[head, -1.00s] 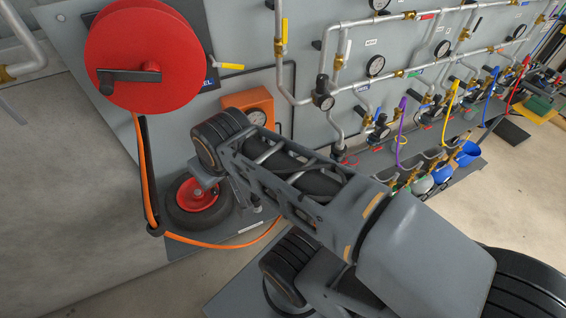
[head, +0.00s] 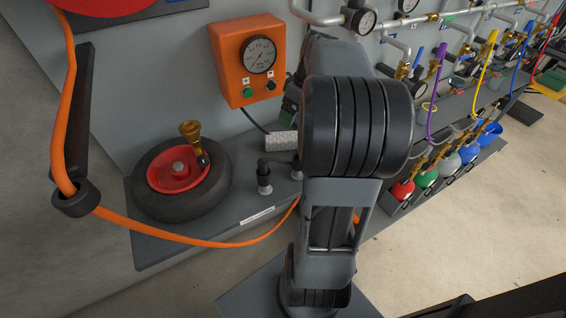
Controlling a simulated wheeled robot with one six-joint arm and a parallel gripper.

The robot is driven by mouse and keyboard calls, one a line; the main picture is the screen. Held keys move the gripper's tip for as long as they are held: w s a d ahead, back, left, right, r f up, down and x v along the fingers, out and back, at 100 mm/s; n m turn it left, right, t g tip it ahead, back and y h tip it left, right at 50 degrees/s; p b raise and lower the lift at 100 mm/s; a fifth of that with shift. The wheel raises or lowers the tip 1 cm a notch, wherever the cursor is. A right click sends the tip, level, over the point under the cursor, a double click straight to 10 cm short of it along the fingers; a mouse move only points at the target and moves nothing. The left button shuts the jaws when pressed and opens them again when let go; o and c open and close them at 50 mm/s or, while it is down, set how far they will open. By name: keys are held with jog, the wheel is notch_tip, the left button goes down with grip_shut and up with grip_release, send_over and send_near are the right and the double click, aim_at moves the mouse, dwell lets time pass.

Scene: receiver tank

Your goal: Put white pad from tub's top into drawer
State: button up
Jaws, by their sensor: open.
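I cannot make out a white pad, the tub it lies on, or a drawer in the head view. My arm stands upright in the middle of the picture and bends away toward the wall panel. Its end is hidden behind its own thick dark joint, so my gripper does not show. A small whitish ribbed piece lies just left of that joint, on the panel's base shelf, but I cannot tell what it is.
An orange gauge box (head: 247,62) hangs on the grey panel. A wheel with a red hub (head: 180,172) and an orange hose (head: 185,241) lie at the left. Pipes, valves and several coloured containers line the right. Bare floor (head: 425,235) is at the lower right.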

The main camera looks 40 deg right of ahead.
jog(key=shift+n, duration=0.7)
jog(key=d+f, duration=0.1)
jog(key=d+f+b, duration=0.1)
jog(key=f, duration=0.1)
jog(key=shift+w+d+f, duration=0.15)
jog(key=shift+d+f, duration=0.1)
jog(key=shift+d, duration=0.05)
jog(key=r+n, duration=0.1)
jog(key=n+y, duration=0.1)
jog(key=n, duration=0.1)
jog(key=shift+w+d+r, duration=0.1)
jog(key=shift+w+r, duration=0.15)
jog(key=shift+r, duration=0.15)
jog(key=n, duration=0.2)
jog(key=n+b, duration=0.1)
jog(key=n, duration=0.1)
send_over(284, 136)
jog(key=s+d, duration=0.1)
jog(key=d, duration=0.1)
jog(key=shift+y, duration=0.4)
jog(key=f, duration=0.4)
jog(key=shift+s+a+f, duration=0.15)
jog(key=shift+a+f, duration=0.1)
jog(key=shift+d+b+x, duration=0.2)
jog(key=shift+b+x, duration=0.35)
jog(key=shift+x, duration=2.55)
jog(key=shift+c, duration=0.5)
jog(key=c, duration=1)
